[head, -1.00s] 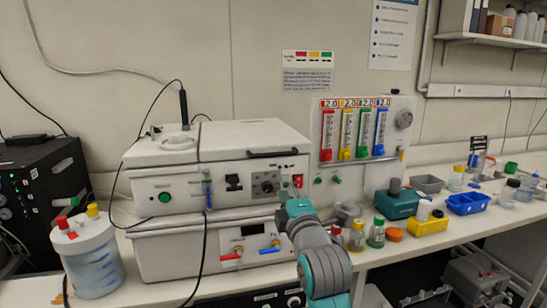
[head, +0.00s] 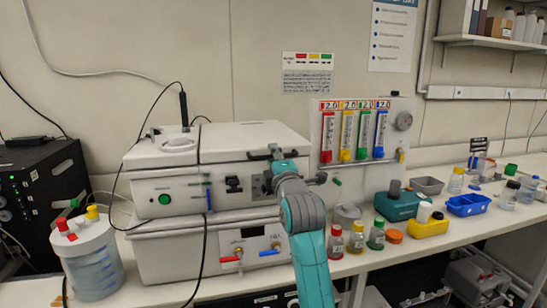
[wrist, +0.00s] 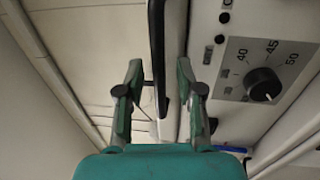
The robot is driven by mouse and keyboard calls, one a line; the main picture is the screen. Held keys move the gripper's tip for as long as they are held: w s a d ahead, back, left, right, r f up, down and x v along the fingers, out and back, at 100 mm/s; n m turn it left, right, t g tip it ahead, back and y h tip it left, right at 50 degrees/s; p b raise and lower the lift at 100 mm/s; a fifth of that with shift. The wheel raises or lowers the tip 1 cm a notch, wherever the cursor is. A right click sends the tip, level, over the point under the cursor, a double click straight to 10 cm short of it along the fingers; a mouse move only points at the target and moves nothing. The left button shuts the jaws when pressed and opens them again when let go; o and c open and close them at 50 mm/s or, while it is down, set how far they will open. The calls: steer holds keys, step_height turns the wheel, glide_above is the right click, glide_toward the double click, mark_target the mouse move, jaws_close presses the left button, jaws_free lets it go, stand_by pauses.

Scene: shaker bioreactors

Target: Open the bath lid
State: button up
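The bath is the upper white box (head: 225,180) on the bench, and its flat white lid (head: 240,137) is closed. A black bar handle (head: 258,156) runs along the lid's front edge. My gripper (head: 276,153) is at the right part of this handle, and my arm hides some of the front panel. In the wrist view my gripper (wrist: 159,75) is open, with one finger on each side of the black handle (wrist: 157,40). Gaps show between the handle and both fingers. The panel with a round black dial (wrist: 264,84) is on the right there.
A black cable (head: 206,235) hangs down the front of the bath. A panel of coloured flow meters (head: 354,133) stands behind at the right. Small bottles (head: 356,238) and a lidded jar (head: 87,257) stand on either side.

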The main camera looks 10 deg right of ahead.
steer(key=shift+w, duration=0.25)
jaws_close()
steer(key=shift+r, duration=0.2)
